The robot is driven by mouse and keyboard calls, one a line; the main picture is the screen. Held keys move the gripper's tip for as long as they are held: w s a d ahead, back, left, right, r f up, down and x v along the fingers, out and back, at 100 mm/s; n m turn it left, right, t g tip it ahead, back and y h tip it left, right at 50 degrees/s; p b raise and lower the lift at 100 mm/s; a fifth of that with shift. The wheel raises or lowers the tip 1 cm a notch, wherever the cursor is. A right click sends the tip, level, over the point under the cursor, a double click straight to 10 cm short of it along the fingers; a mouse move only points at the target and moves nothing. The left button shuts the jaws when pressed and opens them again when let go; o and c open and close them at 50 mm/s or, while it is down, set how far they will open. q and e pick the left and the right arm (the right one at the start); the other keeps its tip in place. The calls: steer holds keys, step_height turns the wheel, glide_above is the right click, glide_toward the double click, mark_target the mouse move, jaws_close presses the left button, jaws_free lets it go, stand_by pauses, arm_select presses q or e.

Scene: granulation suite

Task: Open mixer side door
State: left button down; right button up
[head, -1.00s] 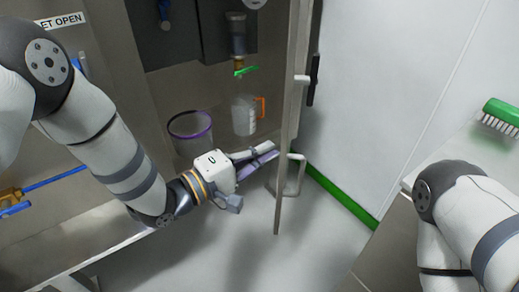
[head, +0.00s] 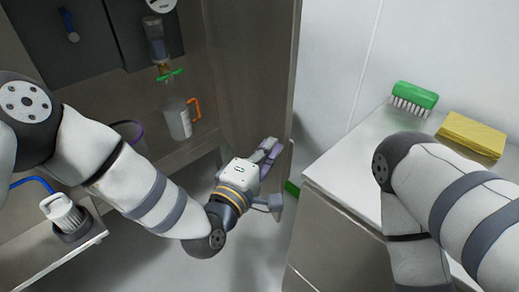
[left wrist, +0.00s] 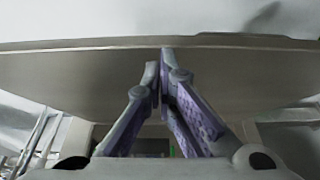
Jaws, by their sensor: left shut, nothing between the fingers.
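The mixer side door (head: 262,70) stands open, with its grey-brown inner face turned toward me in the head view. My left gripper (head: 271,151) is shut and empty at the lower part of this inner face. In the left wrist view the closed fingertips (left wrist: 162,62) lie against or just in front of the door panel (left wrist: 235,75), close to its edge; I cannot tell if they touch. The door's outer handle is hidden. My right arm shows at the right, but its gripper is out of view.
Inside the cabinet are a clear jug with an orange handle (head: 178,122), a purple-rimmed container (head: 130,130) and a green-handled valve (head: 169,75).

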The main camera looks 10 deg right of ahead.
mark_target(288, 143)
arm_select(q)
steer(key=shift+w+d+b, duration=0.15)
steer(key=shift+w+d, duration=0.1)
steer(key=shift+d, duration=0.6)
steer(key=shift+w+d+b, duration=0.15)
steer(key=shift+w+d, duration=0.1)
steer(key=shift+d, duration=0.55)
steer(key=shift+w+d+b, duration=0.15)
steer(key=shift+w+d, duration=0.1)
steer(key=shift+d, duration=0.6)
arm_select(e)
steer(key=shift+s+d+f, duration=0.4)
steer(key=shift+s+f, duration=0.05)
steer(key=shift+f, duration=0.1)
arm_select(q)
steer(key=shift+a, duration=0.1)
